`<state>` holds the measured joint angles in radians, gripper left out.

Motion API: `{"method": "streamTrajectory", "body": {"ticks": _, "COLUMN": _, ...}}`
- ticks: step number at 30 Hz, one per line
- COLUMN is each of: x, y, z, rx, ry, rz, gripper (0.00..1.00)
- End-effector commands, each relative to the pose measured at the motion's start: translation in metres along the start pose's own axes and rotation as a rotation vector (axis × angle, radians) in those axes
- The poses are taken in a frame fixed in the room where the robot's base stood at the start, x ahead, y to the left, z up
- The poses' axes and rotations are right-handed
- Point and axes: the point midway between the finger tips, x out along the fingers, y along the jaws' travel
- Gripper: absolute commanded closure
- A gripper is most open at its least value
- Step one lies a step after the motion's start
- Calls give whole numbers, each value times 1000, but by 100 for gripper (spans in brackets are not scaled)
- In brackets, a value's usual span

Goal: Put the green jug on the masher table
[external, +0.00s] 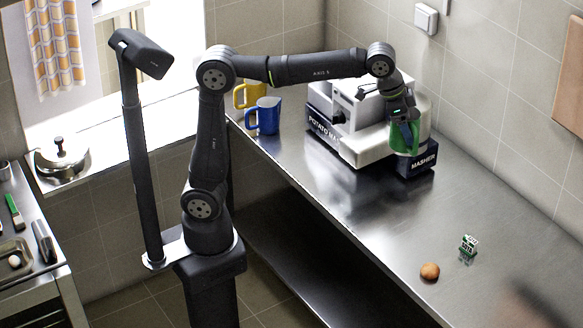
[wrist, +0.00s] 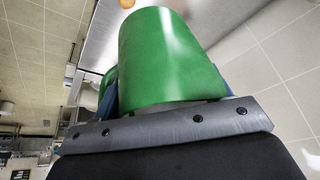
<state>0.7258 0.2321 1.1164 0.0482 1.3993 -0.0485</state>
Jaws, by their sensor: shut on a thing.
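The green jug (external: 408,139) is held in my gripper (external: 402,120), at the right end of the potato masher. In the wrist view the jug (wrist: 168,58) fills the upper middle, close in front of the gripper. The masher (external: 352,125) is a white and grey machine with dark panels lettered "POTATO MA…" and "MASHER". The jug's lower end is just above or touching the block marked "MASHER" (external: 417,164), which I take as the masher table; I cannot tell if they touch. The jug looks about upright in the external view. The fingertips are mostly hidden.
A blue mug (external: 265,116) and a yellow mug (external: 247,95) stand on the steel counter (external: 350,210) left of the masher. A brown round item (external: 430,271) and a small green-and-white box (external: 468,245) lie toward the front right.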

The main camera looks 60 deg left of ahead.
Motion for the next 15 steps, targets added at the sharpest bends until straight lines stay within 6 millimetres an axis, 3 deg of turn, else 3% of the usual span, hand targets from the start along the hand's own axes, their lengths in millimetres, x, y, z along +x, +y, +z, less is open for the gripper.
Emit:
{"method": "streamTrajectory", "body": {"ticks": 8, "x": 3, "y": -70, "z": 4, "rx": -129, "ry": -7, "rz": -54, "gripper": 58}}
{"method": "streamTrajectory", "body": {"ticks": 15, "x": -1, "y": -165, "z": 20, "rx": -308, "ry": -13, "rz": -128, "gripper": 58}}
